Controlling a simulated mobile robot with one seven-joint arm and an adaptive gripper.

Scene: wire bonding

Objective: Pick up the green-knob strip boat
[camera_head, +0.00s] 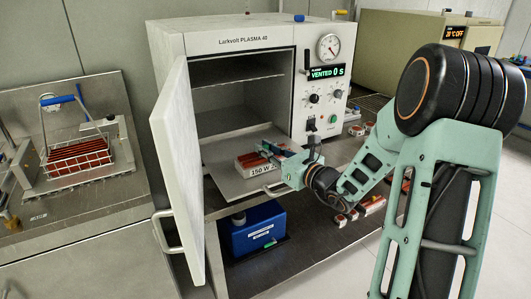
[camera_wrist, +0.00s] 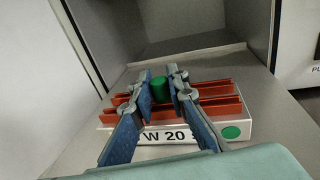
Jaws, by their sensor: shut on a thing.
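The green-knob strip boat (camera_head: 262,171) is a pale boat carrying red-orange strips, on the pulled-out shelf of the open plasma chamber. In the wrist view the boat (camera_wrist: 249,127) shows a front label reading "W 20", a green dot and an upright green knob (camera_wrist: 161,90). My gripper (camera_head: 268,152) is over the boat. In the wrist view my gripper (camera_wrist: 161,84) has a blue finger on each side of the knob and is shut on it. The fingers hide part of the strips and label. I cannot tell whether the boat is clear of the shelf.
The chamber door (camera_head: 180,165) stands open at left of the shelf (camera_head: 226,184). A blue box (camera_head: 253,232) is on the lower level. A wire basket of red strips (camera_head: 78,157) stands on the left bench. Several more boats lie right of and below my forearm.

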